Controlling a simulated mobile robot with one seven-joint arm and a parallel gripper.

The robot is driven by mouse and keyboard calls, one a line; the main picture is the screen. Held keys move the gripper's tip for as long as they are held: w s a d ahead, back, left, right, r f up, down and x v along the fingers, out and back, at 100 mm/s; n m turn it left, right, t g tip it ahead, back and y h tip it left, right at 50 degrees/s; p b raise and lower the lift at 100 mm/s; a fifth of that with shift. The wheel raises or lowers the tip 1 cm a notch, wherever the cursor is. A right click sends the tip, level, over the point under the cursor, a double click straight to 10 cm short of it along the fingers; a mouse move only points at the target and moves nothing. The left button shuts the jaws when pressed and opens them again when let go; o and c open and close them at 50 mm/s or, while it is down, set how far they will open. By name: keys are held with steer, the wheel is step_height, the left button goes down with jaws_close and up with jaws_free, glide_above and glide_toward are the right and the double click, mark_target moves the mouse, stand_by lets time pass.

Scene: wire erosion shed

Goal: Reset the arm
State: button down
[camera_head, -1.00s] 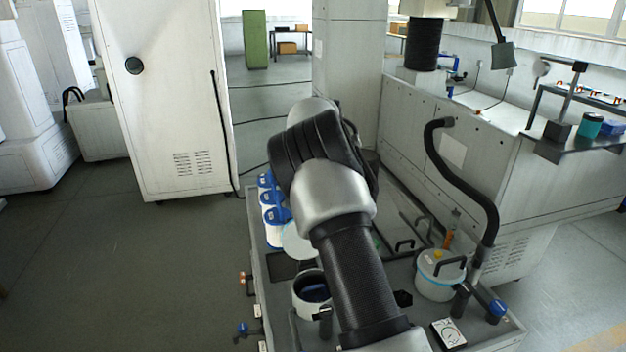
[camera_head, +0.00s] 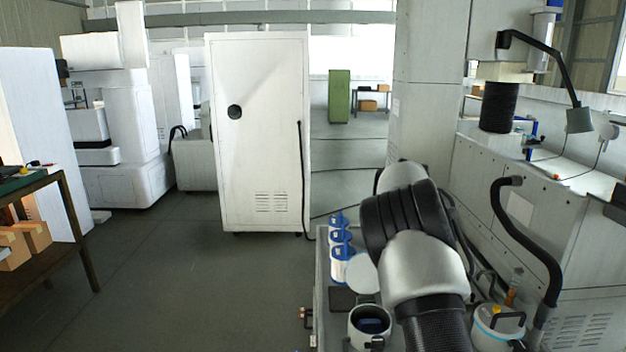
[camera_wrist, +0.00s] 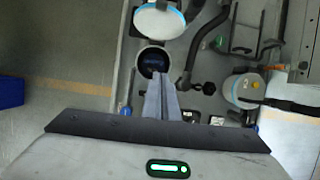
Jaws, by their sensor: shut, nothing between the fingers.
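My arm reaches over a grey bench in the head view, its links covering part of the bench top. My gripper is hidden there. In the wrist view my gripper (camera_wrist: 163,84) shows with its two fingers together and nothing between them. The fingertips appear over the bench, near the lower right of an open white pot (camera_wrist: 151,61) with a dark blue inside. I cannot tell the height between them. The same pot (camera_head: 369,328) shows at the bottom of the head view.
The bench (camera_head: 322,270) holds blue-lidded white bottles (camera_head: 341,255) and a lidded container with a black handle (camera_head: 497,327). A black hose (camera_head: 530,235) curves beside the large machine at right. A tall white cabinet (camera_head: 262,140) stands behind. Floor (camera_head: 200,285) is open at left.

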steer(key=s+a+r+n+y+p, duration=0.2)
steer(key=s+a+r+n+p, duration=0.15)
steer(key=s+r+n, duration=1.5)
steer(key=s+a+n+h, duration=0.1)
steer(key=s+a+n, duration=0.1)
steer(key=s+n, duration=0.6)
steer(key=s+a+f+n+t+h+p, duration=0.1)
steer(key=s+n, duration=0.8)
steer(key=s, duration=1.1)
steer(key=shift+a, duration=0.65)
steer(key=shift+a+n, duration=0.15)
steer(key=shift+n, duration=0.1)
